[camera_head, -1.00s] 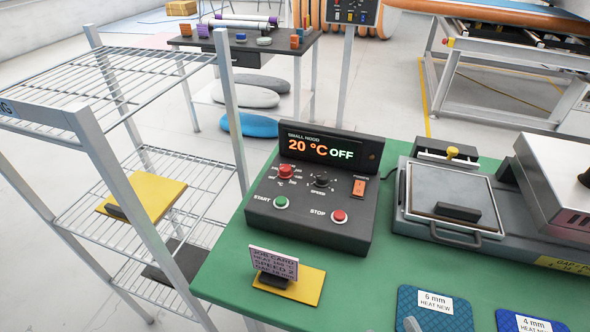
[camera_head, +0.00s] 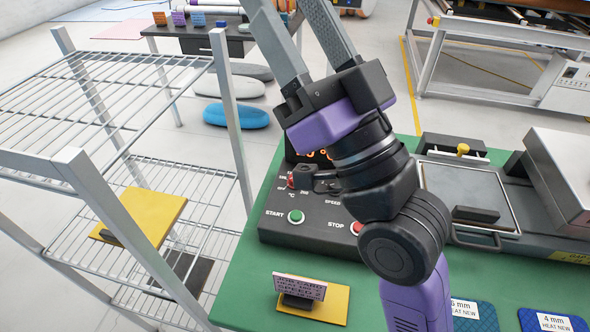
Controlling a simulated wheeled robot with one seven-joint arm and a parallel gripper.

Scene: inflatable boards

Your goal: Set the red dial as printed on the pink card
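The red dial (camera_head: 291,182) is on the dark control box (camera_head: 318,222), mostly hidden behind my wrist and a dark part; its pointer cannot be read. The box's display is almost fully covered, with only bits of orange digits showing. The pink card (camera_head: 299,287) stands tilted in a dark holder on a yellow plate at the front of the green table. "JOB CARD" and "SPEED 2" can be read; its heat line is too small to be sure. My gripper (camera_head: 288,12) reaches up above the box, its two grey fingers apart and empty, tips cut off by the top edge.
The box has a green START button (camera_head: 296,216) and a red STOP button (camera_head: 357,228). A press plate (camera_head: 465,185) stands right of my arm. Blue pads (camera_head: 470,318) lie at the front right. A wire rack (camera_head: 120,70) stands left of the green table (camera_head: 245,272).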

